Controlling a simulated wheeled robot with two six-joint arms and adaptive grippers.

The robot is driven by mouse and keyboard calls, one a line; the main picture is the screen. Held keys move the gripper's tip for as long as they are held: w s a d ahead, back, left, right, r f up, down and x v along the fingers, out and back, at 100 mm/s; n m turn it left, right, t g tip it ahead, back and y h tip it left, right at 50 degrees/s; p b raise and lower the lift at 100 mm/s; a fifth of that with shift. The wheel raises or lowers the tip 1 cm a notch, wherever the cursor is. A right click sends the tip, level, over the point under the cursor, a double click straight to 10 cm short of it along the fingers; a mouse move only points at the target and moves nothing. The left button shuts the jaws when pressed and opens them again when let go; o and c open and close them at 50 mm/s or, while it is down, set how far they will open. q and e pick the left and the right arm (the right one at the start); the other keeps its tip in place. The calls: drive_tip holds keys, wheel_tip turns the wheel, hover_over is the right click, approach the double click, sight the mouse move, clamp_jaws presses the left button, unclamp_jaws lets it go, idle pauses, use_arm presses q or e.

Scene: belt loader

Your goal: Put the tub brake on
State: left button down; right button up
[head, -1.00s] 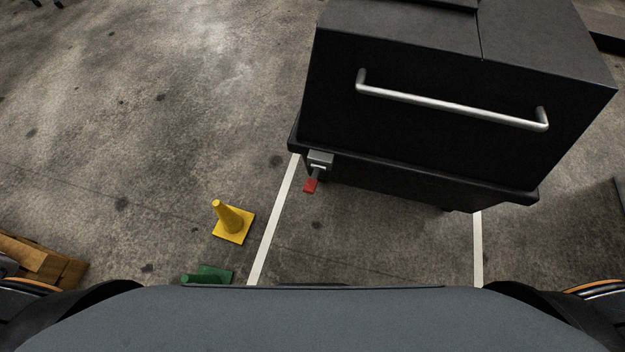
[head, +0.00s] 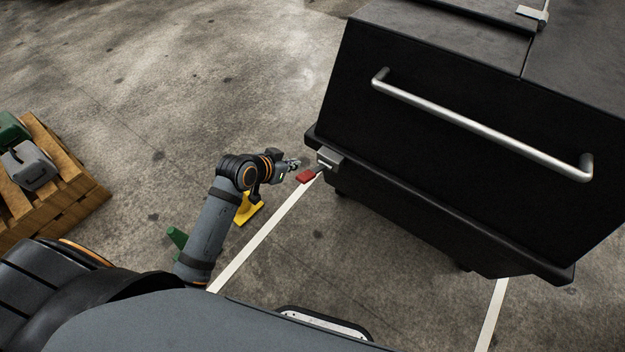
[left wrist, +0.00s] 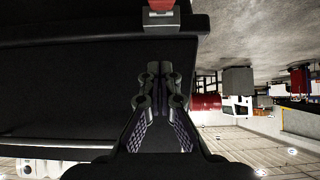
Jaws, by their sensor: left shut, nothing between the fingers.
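The tub (head: 440,130) is a large black box with a silver handle, at the right of the head view. The brake is a red pedal (head: 306,176) on a grey bracket (head: 329,159) at the tub's lower left corner. My left gripper (head: 294,164) is shut and empty, just left of the pedal; I cannot tell whether they touch. In the left wrist view, the closed fingertips (left wrist: 158,68) point at the dark tub side (left wrist: 70,80), and the red pedal (left wrist: 161,5) shows at the top edge, partly cut off. My right gripper is not in view.
A yellow cone (head: 247,209) and a green object (head: 177,238) stand on the floor near my left arm. A wooden pallet (head: 50,190) with canisters lies at the far left. White floor lines (head: 255,248) run by the tub. The floor at the upper left is open.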

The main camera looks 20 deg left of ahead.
use_arm(q)
drive_tip(key=b, duration=0.2)
hover_over(304, 176)
drive_tip(key=w, duration=0.2)
drive_tip(key=f, duration=0.6)
drive_tip(key=shift+s+d+f, duration=0.2)
drive_tip(key=shift+d+f, duration=0.1)
drive_tip(key=shift+d, duration=0.05)
drive_tip(key=shift+s+a+f, duration=0.1)
drive_tip(key=shift+s+f, duration=0.1)
drive_tip(key=shift+f, duration=0.45)
drive_tip(key=shift+s+a+f, duration=0.1)
drive_tip(key=shift+s+f, duration=0.1)
drive_tip(key=shift+f, duration=0.4)
drive_tip(key=shift+s+f, duration=0.35)
drive_tip(key=shift+f, duration=0.25)
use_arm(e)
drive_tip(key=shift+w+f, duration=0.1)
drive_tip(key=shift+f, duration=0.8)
use_arm(q)
drive_tip(key=shift+a, duration=0.1)
